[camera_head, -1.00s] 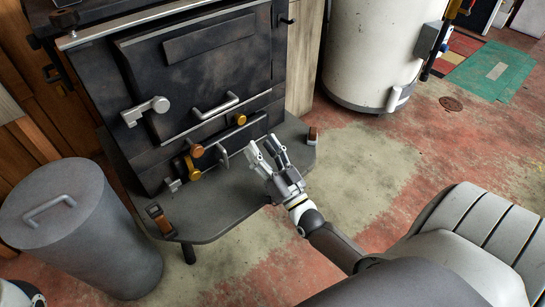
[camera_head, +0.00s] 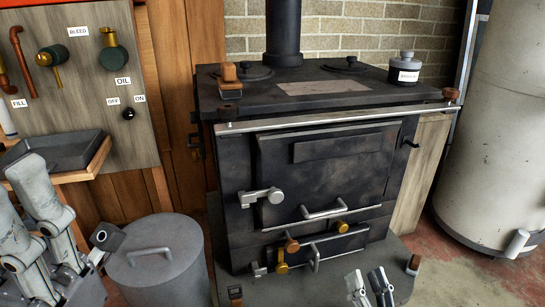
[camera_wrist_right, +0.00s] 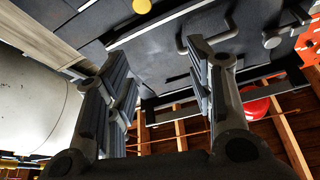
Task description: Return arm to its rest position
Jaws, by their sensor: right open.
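My right gripper (camera_head: 367,280) is at the bottom edge of the head view, in front of the black stove's (camera_head: 245,180) lower front. Its two fingers are parted and empty. In the right wrist view the right gripper (camera_wrist_right: 157,58) also shows open, with nothing between the fingers and dark metal with a bar handle beyond. Most of my right arm is outside the head view.
A grey lidded bin (camera_head: 160,272) stands left of the stove. A dark tray (camera_head: 55,150) lies on a wooden shelf behind my left gripper. A labelled canister (camera_head: 406,72) stands on the stove top. A white tank (camera_head: 500,150) stands at the right, with some red floor before it.

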